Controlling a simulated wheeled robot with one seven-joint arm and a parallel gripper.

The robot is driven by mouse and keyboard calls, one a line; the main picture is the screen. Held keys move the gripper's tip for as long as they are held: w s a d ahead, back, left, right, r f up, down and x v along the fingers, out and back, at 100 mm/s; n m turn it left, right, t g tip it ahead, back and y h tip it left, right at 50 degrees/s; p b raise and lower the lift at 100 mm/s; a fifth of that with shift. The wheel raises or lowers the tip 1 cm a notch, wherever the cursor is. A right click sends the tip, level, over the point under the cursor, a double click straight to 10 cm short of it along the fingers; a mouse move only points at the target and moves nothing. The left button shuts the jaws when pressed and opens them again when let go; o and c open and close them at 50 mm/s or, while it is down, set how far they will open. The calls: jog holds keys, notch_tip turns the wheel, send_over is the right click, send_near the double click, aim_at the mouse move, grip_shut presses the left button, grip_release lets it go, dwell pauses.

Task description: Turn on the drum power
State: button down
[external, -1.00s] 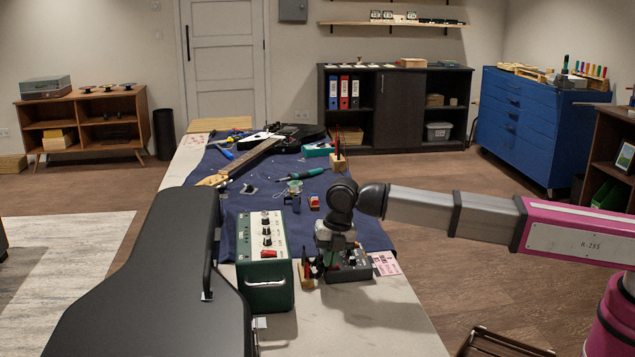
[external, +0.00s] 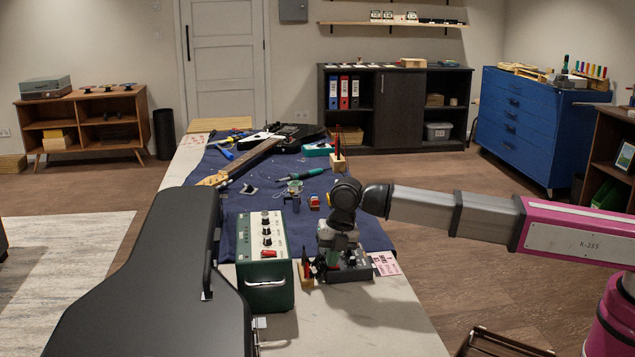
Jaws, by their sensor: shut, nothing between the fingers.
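A dark box with knobs (external: 352,274) sits on the bench, beside a green amplifier-like box (external: 266,295). The green box has dark knobs and a red switch (external: 269,253) on its pale top panel. I cannot tell for sure which control is the drum power. My gripper (external: 331,268) points down over the left part of the dark box and hides part of its top. It looks shut and empty. Whether its fingertips touch the box is too small to tell.
A black guitar case (external: 150,290) lies at the front left. A pink-and-white card (external: 385,264) lies at the right. A guitar (external: 255,157) and tools lie on the blue cloth behind.

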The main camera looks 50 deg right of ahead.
aim_at(339, 268)
notch_tip(339, 268, up, 14)
jog(key=s+d, duration=0.1)
jog(key=shift+s, duration=0.15)
dwell(0.4)
jog(key=shift+d, duration=0.1)
jog(key=shift+s+d, duration=0.15)
dwell(0.3)
jog(key=f, duration=0.4)
jog(key=w+a+f, duration=0.1)
jog(key=f, duration=0.8)
jog(key=shift+w+a+f, duration=0.25)
jog(key=shift+w+f, duration=0.05)
jog(key=shift+f, duration=0.1)
